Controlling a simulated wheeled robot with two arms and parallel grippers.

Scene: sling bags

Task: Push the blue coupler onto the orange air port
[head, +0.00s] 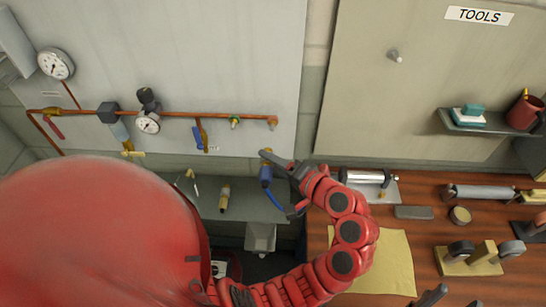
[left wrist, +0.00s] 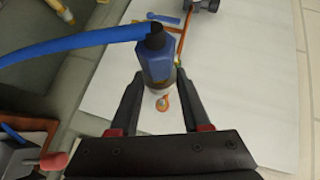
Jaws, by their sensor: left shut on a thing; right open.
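My left gripper (head: 268,162) is shut on the blue coupler (head: 265,174), in front of the wall panel. In the left wrist view the coupler (left wrist: 155,62) sits between the fingertips (left wrist: 158,78), with a blue hose (left wrist: 75,42) running from its back to the left. The orange air port (left wrist: 162,102) shows as a small orange ring just past the coupler's end, apart from it. In the head view this port (head: 272,122) is at the right end of the copper pipe, above the coupler. My right gripper (head: 452,298) is partly cut off at the bottom edge, open and empty.
A green port (head: 235,121) and a blue-handled valve (head: 199,137) sit left along the pipe. A gauge (head: 148,122) is further left. Below is a grey shelf (head: 245,207) with a yellowish fitting (head: 224,197). A wooden bench (head: 420,222) with tools stands at right.

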